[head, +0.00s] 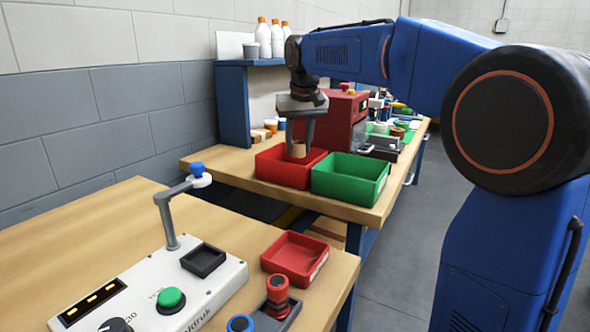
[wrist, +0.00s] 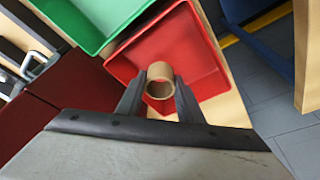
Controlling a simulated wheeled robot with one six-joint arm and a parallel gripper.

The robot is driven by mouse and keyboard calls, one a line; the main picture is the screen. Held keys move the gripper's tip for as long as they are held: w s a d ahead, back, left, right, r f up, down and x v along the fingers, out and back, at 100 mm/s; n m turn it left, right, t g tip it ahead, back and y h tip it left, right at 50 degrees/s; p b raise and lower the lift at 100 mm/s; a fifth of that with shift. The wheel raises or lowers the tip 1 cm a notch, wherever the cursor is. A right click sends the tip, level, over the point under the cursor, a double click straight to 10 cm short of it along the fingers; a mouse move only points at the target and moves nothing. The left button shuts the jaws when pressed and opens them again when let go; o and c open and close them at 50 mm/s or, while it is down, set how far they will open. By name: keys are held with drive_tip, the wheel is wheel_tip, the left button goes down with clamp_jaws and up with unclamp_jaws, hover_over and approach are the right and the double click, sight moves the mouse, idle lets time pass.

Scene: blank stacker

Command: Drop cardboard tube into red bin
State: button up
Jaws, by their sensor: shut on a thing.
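The cardboard tube (head: 298,149) is a short tan cylinder held between the fingers of my gripper (head: 300,140). In the wrist view the tube (wrist: 160,72) shows its open end, and my gripper (wrist: 160,95) has a finger on each side of it. The red bin (head: 272,166) stands on the far bench, and the tube is over it. In the wrist view the red bin (wrist: 200,55) lies behind the tube. I cannot tell the exact height of the tube above the bin floor.
A green bin (head: 350,178) stands right beside the red bin. A red machine (head: 345,125) is behind them. A small red tray (head: 295,258) and a white control panel (head: 150,300) with a green button are on the near bench. A blue shelf with white bottles (head: 263,38) stands behind.

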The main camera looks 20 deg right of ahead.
drive_tip(key=o, duration=1.1)
drive_tip(key=shift+c, duration=0.2)
drive_tip(key=v, duration=1.7)
drive_tip(key=shift+r, duration=0.25)
